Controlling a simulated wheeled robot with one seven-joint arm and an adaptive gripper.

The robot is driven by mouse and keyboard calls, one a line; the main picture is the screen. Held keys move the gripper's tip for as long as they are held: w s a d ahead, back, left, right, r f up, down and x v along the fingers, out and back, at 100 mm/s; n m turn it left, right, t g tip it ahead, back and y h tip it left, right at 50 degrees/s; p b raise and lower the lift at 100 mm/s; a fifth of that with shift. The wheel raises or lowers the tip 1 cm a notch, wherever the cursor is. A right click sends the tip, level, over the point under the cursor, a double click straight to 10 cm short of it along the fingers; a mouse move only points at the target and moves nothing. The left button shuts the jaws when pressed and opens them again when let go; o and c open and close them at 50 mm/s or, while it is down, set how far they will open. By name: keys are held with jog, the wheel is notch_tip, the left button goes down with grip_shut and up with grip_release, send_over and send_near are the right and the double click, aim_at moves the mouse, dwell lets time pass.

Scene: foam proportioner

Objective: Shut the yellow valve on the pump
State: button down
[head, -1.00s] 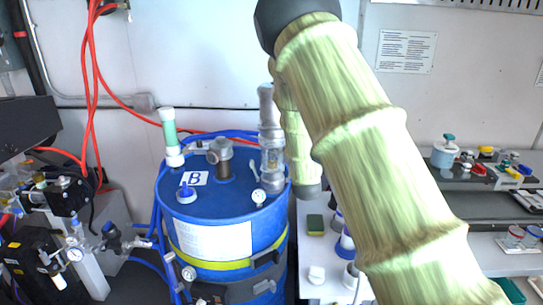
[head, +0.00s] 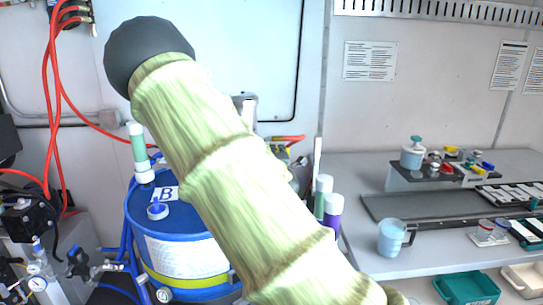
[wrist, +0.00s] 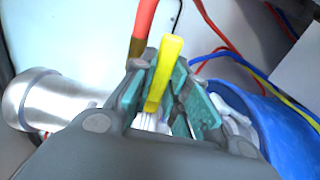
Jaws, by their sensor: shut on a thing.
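The yellow valve handle (wrist: 164,72) stands between the teal-padded fingers of my gripper (wrist: 163,95) in the wrist view. The gripper is shut on the handle. The handle's base is partly hidden by the fingers and the grey gripper body. In the head view, my arm covers the gripper and most of the pump. The blue drum marked B (head: 185,255) shows at the lower left, partly behind my arm.
A red hose (wrist: 145,17) with a brass-coloured end rises just beyond the handle. A silvery metal cylinder (wrist: 35,98) lies left of the gripper. A bench with a blue mug (head: 391,238) and trays stands to the right.

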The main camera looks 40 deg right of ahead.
dwell(0.3)
jog(key=c, duration=1.7)
grip_release()
jog(key=shift+o, duration=0.2)
jog(key=shift+s, duration=0.1)
jog(key=v, duration=1.2)
jog(key=shift+d, duration=0.1)
